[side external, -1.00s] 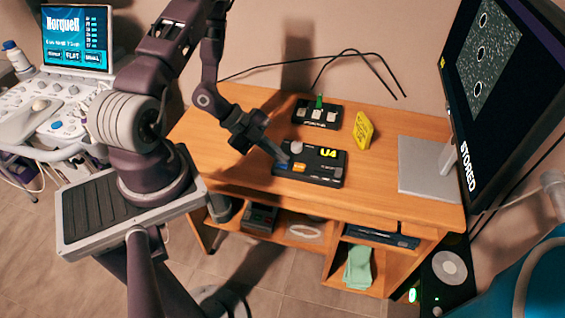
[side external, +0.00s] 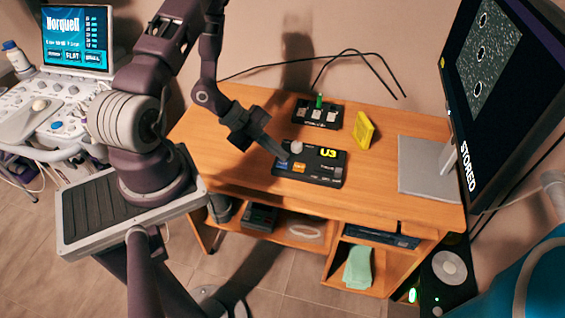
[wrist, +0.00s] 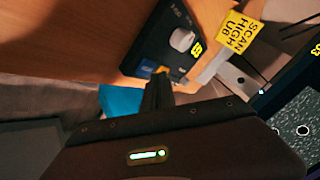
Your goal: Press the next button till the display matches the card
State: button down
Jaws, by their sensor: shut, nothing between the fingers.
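The black control box (side external: 322,170) lies on the wooden desk. Its yellow display (side external: 328,153) appears to read U3. A blue button (side external: 283,165) and an orange button (side external: 299,168) sit at its left front, with a pale knob (side external: 296,147) behind them. The yellow card (side external: 363,131) stands behind the box to the right. In the wrist view, the card (wrist: 239,33) reads SCAN HIGH and what looks like U6. My gripper (side external: 284,156) is shut and empty, its tip just above the blue button. In the wrist view, the fingers partly hide the buttons.
A second black box (side external: 319,114) with pale switches and a green peg stands behind. A large monitor (side external: 505,85) and its grey base (side external: 426,166) are at the right. Cables run along the wall. The desk (side external: 235,180) is clear left of the control box.

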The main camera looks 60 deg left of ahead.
aim_at(279, 162)
jog(key=shift+r, duration=2.6)
